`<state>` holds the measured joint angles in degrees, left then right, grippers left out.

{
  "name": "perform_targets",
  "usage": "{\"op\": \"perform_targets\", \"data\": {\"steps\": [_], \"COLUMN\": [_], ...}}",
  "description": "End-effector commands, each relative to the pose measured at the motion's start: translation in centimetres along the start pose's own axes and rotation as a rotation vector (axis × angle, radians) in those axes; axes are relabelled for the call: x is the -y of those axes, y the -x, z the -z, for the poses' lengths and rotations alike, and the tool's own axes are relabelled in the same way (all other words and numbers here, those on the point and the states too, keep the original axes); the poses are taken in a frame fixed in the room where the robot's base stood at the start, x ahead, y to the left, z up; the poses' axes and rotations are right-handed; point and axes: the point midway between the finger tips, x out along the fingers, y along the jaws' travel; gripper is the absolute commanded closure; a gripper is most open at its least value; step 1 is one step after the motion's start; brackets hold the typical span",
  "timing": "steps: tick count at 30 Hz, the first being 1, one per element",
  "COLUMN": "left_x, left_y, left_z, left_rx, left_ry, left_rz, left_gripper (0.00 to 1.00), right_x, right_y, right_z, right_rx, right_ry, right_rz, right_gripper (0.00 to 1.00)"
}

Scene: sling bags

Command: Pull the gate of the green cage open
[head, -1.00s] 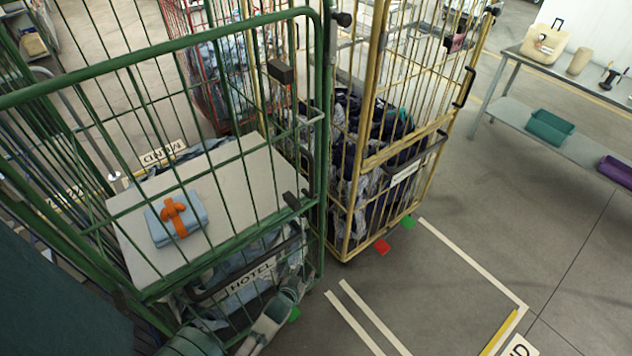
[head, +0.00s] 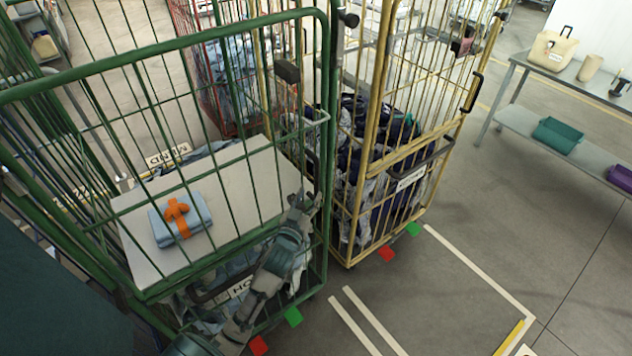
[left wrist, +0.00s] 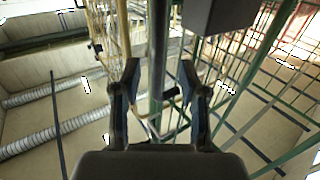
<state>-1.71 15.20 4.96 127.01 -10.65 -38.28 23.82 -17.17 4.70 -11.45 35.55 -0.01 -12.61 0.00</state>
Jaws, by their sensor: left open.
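The green cage (head: 322,150) stands at left, its barred front gate (head: 160,56) facing me and looking shut. A dark box (head: 286,71) sits high on the gate's right side; a dark box also shows at the top of the left wrist view (left wrist: 220,14). My left gripper (head: 303,200) is in front of the gate's lower right part, beside the right post, and covers the dark latch there. In the left wrist view its fingers (left wrist: 160,85) are apart, with a green post and a small dark piece (left wrist: 171,92) showing between them. Contact cannot be told. My right gripper is not in view.
A yellow cage (head: 345,240) with dark bags stands close to the green cage's right. A blue pouch with an orange strap (head: 195,225) lies on the green cage's pale board. A table (head: 530,118) stands at far right. Taped floor (head: 440,300) at lower right is clear.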

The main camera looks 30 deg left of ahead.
Motion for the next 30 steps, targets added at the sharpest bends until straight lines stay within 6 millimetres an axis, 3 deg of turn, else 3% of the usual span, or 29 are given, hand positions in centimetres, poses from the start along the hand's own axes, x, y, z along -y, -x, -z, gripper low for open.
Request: {"op": "perform_targets", "data": {"steps": [3,9,22,27,30], "left_x": [-0.1,0.0,0.0,0.0,0.0], "left_y": [-2.7,-5.6,-6.6,-6.6,-6.6], "left_z": [0.1,0.0,-0.1,-0.1,-0.1], "left_rx": [-0.001,0.000,0.000,0.000,0.000], "left_ry": [-0.001,0.000,0.000,0.000,0.000], "left_rz": [0.000,0.000,-0.001,-0.001,0.000], "left_gripper": [0.57,0.57,0.57,0.99,1.00], "right_x": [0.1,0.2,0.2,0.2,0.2], "right_y": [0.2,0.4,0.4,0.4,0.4], "right_z": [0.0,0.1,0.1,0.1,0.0], "right_rx": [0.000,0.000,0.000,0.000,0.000], "right_ry": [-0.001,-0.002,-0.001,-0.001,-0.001], "right_rz": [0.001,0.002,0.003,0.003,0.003], "right_gripper": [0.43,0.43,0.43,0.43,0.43]}}
